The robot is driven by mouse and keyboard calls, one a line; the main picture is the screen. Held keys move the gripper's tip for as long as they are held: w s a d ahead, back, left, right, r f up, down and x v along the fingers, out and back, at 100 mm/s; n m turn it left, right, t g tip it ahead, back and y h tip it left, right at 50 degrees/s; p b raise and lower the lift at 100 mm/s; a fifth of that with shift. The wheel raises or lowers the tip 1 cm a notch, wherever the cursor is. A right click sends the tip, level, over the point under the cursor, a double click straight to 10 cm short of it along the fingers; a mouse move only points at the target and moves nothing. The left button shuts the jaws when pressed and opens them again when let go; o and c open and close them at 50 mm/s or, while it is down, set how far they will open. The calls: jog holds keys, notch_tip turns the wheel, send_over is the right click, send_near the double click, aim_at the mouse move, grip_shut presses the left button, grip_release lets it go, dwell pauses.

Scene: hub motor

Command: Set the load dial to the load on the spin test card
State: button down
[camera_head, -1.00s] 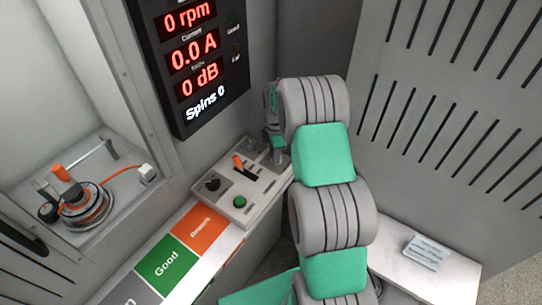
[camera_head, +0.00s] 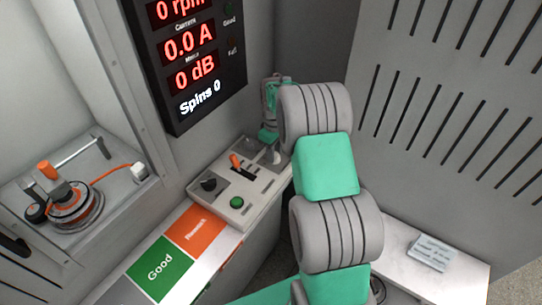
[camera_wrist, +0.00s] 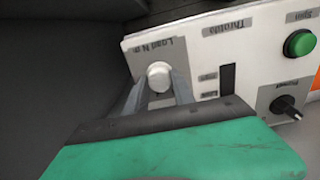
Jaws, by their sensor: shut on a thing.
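The load dial (camera_wrist: 158,76) is a pale round knob under a "Load N" label, upside down in the wrist view. My gripper (camera_wrist: 158,92) is shut on it, one finger on each side. In the head view the dial (camera_head: 271,155) shows partly beside my arm, at the right end of the control panel (camera_head: 222,212). The dial's pointer and scale marks cannot be read. The spin test card (camera_head: 432,252) seems to be the pale card on the white ledge at lower right; its print is too small to read.
The panel also holds an orange-tipped throttle lever (camera_head: 234,161), a black knob (camera_head: 208,184) and a green button (camera_head: 237,202). A display (camera_head: 185,60) reads 0.0 A, 0 dB and Spins 0. A motor (camera_head: 75,207) sits in the left bay. Slotted walls (camera_head: 440,130) stand right.

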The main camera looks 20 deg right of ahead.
jog(key=m, duration=0.2)
jog(key=m+b, duration=0.1)
jog(key=m, duration=0.4)
jog(key=shift+s+f+b, duration=0.2)
jog(key=shift+f+b, duration=0.1)
jog(key=shift+b, duration=0.05)
jog(key=m+b, duration=0.1)
jog(key=m, duration=0.5)
jog(key=shift+g, duration=0.3)
jog(key=shift+m, duration=0.4)
jog(key=c, duration=1.4)
grip_release()
jog(key=o, duration=0.3)
jog(key=shift+w+d+r, duration=0.1)
jog(key=shift+r, duration=0.1)
jog(key=shift+o, duration=0.2)
jog(key=shift+r, duration=0.1)
